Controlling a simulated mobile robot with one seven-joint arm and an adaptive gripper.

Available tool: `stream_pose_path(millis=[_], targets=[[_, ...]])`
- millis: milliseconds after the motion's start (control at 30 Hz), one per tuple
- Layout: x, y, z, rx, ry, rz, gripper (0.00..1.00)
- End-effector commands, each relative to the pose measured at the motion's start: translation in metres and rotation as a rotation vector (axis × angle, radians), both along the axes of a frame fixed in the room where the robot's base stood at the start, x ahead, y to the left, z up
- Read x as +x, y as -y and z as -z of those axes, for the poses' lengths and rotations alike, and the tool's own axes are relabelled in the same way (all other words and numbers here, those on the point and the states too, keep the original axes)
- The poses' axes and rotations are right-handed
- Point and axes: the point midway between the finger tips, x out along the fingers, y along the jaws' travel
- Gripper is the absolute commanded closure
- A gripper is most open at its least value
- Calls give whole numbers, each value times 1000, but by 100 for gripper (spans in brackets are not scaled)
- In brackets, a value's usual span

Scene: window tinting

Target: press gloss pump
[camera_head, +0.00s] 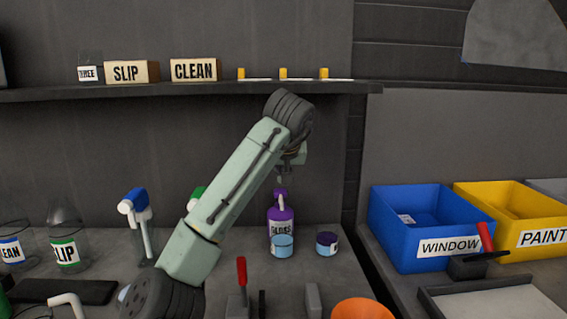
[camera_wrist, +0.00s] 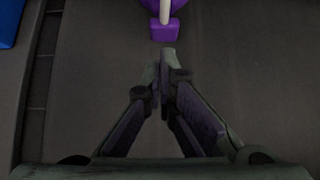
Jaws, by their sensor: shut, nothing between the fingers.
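The purple gloss bottle (camera_head: 275,214) stands on the bench near the back wall, with its purple pump head (camera_head: 280,193) on top. In the wrist view the purple pump head (camera_wrist: 164,31) shows at the top edge, just beyond my fingertips. My gripper (camera_head: 280,178) is above the pump in the head view. In the wrist view my gripper (camera_wrist: 164,57) is shut and empty, its fingertips together. I cannot tell whether they touch the pump.
A blue-headed spray bottle (camera_head: 134,203) and SLIP bottle (camera_head: 65,240) stand left. A red-handled tool (camera_head: 241,272) and orange container (camera_head: 362,309) are in front. A shelf (camera_head: 190,91) runs above.

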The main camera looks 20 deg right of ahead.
Motion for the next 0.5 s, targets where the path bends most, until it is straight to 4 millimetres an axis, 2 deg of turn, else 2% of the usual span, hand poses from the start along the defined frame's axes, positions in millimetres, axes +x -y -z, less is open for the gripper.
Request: stream_pose_path(millis=[200,500], targets=[[24,6,23,0,-1,-2,100],[34,9,35,-1,0,-1,100]])
